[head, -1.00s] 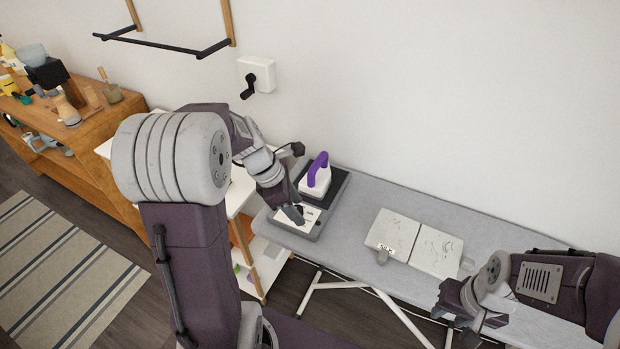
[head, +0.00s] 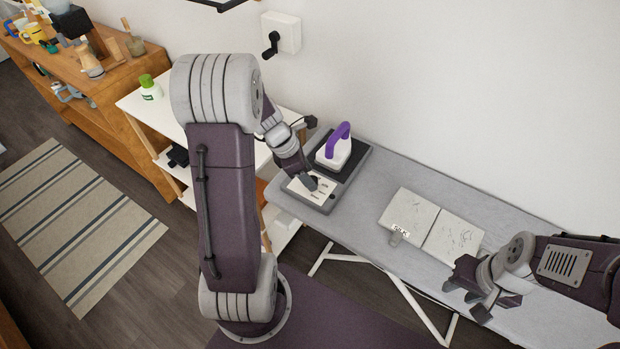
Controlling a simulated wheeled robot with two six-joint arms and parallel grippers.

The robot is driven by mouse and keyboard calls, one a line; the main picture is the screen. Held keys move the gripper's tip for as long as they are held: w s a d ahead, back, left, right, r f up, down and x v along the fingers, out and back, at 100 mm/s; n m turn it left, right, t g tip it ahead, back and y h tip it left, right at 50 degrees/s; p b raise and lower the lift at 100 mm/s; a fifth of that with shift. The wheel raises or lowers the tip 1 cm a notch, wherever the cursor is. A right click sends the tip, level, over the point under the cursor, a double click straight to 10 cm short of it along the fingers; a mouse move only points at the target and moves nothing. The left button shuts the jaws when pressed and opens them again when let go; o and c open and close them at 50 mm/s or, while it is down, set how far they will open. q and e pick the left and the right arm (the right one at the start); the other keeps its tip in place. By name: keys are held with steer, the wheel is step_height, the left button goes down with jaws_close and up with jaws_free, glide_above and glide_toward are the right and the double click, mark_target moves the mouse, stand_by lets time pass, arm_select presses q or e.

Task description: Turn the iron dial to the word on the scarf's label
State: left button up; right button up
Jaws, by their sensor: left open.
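The iron (head: 334,153), white with a purple handle, stands on the dark pad of a grey station (head: 352,172) at the left end of the ironing board. A pale panel (head: 325,189) with small marks lies at the station's front. My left gripper (head: 311,184) is open, pointing down at this panel, and covers part of it. I cannot make out the dial or whether the gripper touches it. The folded pale scarf (head: 455,238) lies mid-board. Its label (head: 401,230) seems to read SILK. My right gripper (head: 482,296) looks open and empty, near the board's front edge.
The grey ironing board (head: 385,180) has bare cloth between station and scarf. A white shelf (head: 140,104) with a green-and-white bottle (head: 150,88) stands left, beside a wooden cabinet (head: 95,85). A wall box with a black crank (head: 281,33) is above the board.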

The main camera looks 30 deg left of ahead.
arm_select(q)
steer(key=shift+d+f, duration=0.2)
steer(key=shift+f, duration=0.3)
steer(key=shift+w+f, duration=0.2)
jaws_close()
